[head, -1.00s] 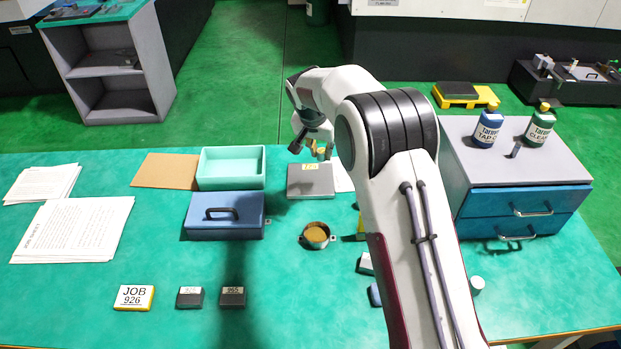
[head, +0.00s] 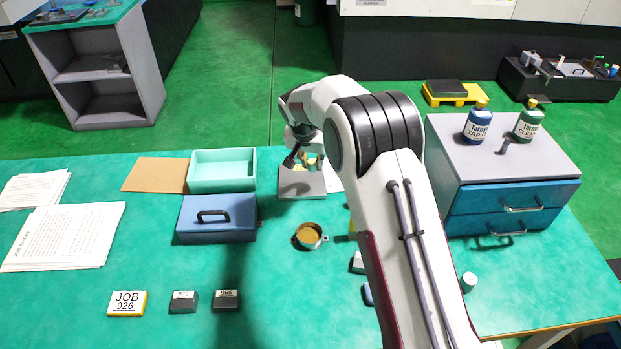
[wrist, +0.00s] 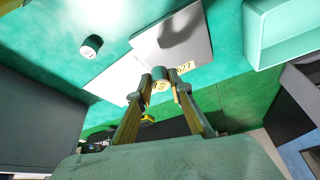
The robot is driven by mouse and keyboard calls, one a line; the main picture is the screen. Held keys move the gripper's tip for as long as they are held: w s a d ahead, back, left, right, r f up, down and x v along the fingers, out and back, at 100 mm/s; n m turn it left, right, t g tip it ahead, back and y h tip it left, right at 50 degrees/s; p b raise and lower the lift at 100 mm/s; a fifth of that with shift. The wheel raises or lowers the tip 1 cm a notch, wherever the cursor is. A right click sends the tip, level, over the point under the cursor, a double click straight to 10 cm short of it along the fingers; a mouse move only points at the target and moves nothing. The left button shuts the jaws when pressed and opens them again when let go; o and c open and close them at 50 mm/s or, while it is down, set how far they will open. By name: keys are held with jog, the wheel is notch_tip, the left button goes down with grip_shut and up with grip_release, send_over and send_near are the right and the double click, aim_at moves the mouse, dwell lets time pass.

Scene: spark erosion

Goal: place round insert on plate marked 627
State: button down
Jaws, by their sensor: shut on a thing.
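My gripper (head: 312,163) is shut on a small round insert (wrist: 160,86), whose yellowish marked end shows between the fingertips in the wrist view. The plate marked 627 is a flat grey block (head: 302,184) on the green bench, left of my arm in the head view. In the wrist view the plate (wrist: 178,40) lies just beyond the fingertips, its yellow label partly covered by one finger. The insert appears above or close to the plate's label edge; I cannot tell whether they touch. In the head view my gripper hides the plate's far edge.
An open mint tray (head: 223,186) and a blue lidded box (head: 217,230) stand left of the plate. A round brown-filled cup (head: 309,236) stands in front. A dark cylinder (wrist: 91,46) stands beside white paper (wrist: 112,77). A drawer cabinet (head: 500,165) stands right.

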aim_at(313, 184)
jog(key=shift+f, duration=1.4)
jog(key=shift+f, duration=0.1)
jog(key=shift+f, duration=1.75)
jog(key=shift+f, duration=0.1)
jog(key=c, duration=1.8)
grip_release()
jog(key=shift+v, duration=6.1)
